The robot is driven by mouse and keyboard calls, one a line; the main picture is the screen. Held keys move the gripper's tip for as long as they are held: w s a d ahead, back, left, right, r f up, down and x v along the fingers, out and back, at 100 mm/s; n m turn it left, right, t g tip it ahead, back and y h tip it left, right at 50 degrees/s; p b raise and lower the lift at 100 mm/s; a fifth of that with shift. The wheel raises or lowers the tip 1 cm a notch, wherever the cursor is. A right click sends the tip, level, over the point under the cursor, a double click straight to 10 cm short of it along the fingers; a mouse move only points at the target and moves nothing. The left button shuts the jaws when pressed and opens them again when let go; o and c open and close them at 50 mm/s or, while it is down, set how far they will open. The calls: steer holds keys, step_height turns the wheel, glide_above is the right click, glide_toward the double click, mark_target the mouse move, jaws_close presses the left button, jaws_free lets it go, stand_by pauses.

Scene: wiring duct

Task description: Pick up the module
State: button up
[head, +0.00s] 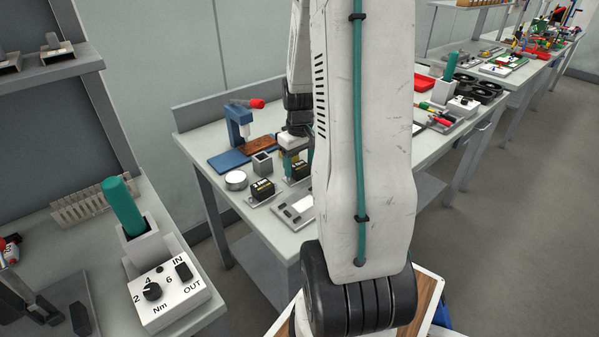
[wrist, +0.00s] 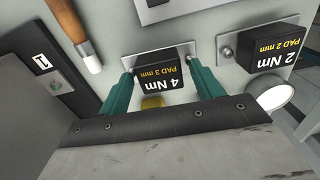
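A black block marked "4 Nm PAD 3 mm" (wrist: 163,70) sits on a small metal plate. It also shows in the head view (head: 299,171). My gripper (wrist: 160,74) has its two teal fingers apart, one on each side of this block. I cannot tell whether they touch it. In the head view my gripper (head: 292,160) is low over the bench, partly hidden by my arm. A similar block marked "2 Nm PAD 2 mm" (wrist: 263,46) sits beside it, also seen in the head view (head: 262,189). No label says which thing is the module.
A round metal can (head: 236,180), a grey open box (head: 262,164) and a blue press (head: 240,130) stand close by. A wooden handle (wrist: 80,38) lies left of the gripper in the wrist view. A torque-dial box (head: 168,293) stands on the left bench.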

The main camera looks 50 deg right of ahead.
steer(key=c, duration=1)
steer(key=shift+r, duration=0.15)
